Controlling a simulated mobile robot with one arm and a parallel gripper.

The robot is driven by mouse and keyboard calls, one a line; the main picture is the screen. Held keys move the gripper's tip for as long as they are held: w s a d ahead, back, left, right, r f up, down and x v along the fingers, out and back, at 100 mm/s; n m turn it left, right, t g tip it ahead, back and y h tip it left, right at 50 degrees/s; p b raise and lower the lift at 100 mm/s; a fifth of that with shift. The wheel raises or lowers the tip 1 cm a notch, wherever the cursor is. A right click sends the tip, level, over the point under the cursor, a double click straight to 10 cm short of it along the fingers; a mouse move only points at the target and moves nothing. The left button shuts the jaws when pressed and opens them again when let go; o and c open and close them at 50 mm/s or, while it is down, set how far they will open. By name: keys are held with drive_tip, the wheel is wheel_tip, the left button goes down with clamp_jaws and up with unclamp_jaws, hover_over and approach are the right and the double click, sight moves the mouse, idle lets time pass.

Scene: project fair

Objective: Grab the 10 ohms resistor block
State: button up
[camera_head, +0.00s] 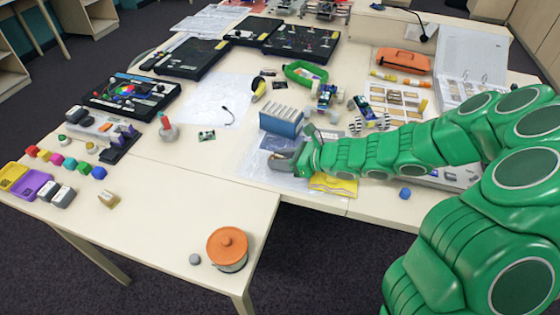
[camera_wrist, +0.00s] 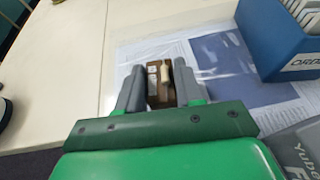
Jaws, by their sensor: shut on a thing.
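My gripper (camera_head: 285,160) is low over the white table, at the end of my green arm. In the wrist view my gripper (camera_wrist: 160,88) has its two grey fingers closed around a small brown block (camera_wrist: 153,72) with a pale part on top. The fingers hide its sides, and I cannot read any value on it. In the head view the block is not clearly visible between the fingers. Printed sheets in a clear sleeve (camera_wrist: 205,100) lie beneath and to the right of the gripper.
A blue card box (camera_head: 281,121) stands just behind my gripper; it also shows at upper right in the wrist view (camera_wrist: 262,45). A yellow packet (camera_head: 333,185) lies right of the gripper. An orange-lidded pot (camera_head: 228,246) stands near the front.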

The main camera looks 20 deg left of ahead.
wheel_tip(320, 180, up, 9)
idle(0.5)
